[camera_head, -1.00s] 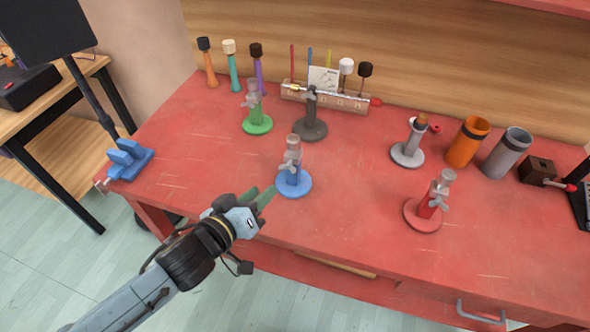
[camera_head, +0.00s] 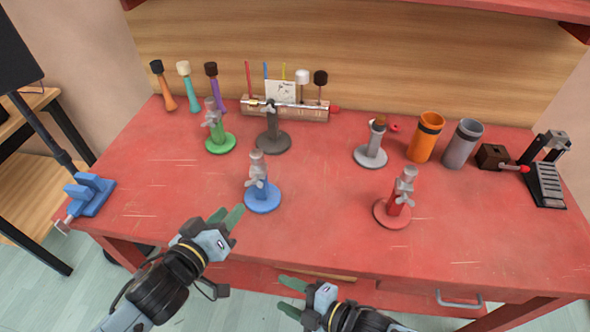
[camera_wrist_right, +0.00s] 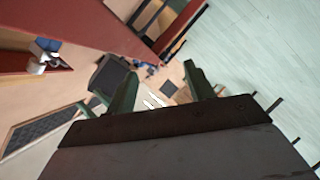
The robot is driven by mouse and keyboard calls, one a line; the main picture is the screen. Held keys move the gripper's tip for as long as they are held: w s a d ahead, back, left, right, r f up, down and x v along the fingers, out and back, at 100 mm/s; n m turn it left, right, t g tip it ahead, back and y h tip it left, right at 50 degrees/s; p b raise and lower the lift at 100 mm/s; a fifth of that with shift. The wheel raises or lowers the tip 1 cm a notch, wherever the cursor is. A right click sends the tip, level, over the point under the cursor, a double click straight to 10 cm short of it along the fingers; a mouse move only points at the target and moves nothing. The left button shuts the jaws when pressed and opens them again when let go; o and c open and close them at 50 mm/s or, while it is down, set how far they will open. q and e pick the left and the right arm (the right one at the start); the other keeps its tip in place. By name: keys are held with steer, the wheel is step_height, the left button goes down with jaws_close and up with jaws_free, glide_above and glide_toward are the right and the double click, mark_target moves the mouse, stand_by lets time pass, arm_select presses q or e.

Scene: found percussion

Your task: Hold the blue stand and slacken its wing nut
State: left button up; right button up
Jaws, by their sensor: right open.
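The blue stand (camera_head: 262,198) stands upright on the red bench near its front edge, with a grey wing nut (camera_head: 257,183) on its post below a clear grey top. My left gripper (camera_head: 228,217) is just left of and in front of the blue stand, apart from it, with its green fingers apart and nothing between them. My right gripper (camera_head: 290,297) is in front of the bench edge, lower right of the stand, open and empty. In the right wrist view its green fingers (camera_wrist_right: 160,88) are spread, and the blue stand is not in that view.
A green stand (camera_head: 219,141), a dark stand (camera_head: 272,140), a grey stand (camera_head: 371,154) and a red stand (camera_head: 393,212) stand around. A blue vise (camera_head: 89,195) sits at the left corner. An orange cup (camera_head: 426,137) is at back right. The bench (camera_head: 320,190) is clear between the blue and red stands.

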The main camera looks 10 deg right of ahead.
mark_target(261, 158)
steer(key=w+r+m, duration=0.2)
steer(key=w+r, duration=0.1)
steer(key=w+r+m, duration=0.2)
steer(key=w+r, duration=0.2)
steer(key=w+d+r+m+h, duration=0.1)
steer(key=w+r+m, duration=0.1)
steer(key=w+r, duration=0.1)
steer(key=shift+w+r+t, duration=0.15)
steer(key=shift+r+t, duration=0.15)
steer(key=shift+r, duration=0.05)
steer(key=w+d+r+m+t+h, duration=0.1)
steer(key=w+r+m, duration=0.25)
steer(key=r, duration=0.25)
steer(key=w+d+r+m+h, duration=0.1)
steer(key=w+d+r+m, duration=0.1)
steer(key=r+m, duration=0.35)
steer(key=shift+n, duration=0.4)
steer(key=x, duration=0.9)
steer(key=r+x, duration=0.1)
steer(key=x, duration=0.3)
steer(key=shift+w+a+f, duration=0.1)
steer(key=shift+w+f, duration=0.05)
steer(key=shift+w, duration=0.3)
jaws_close()
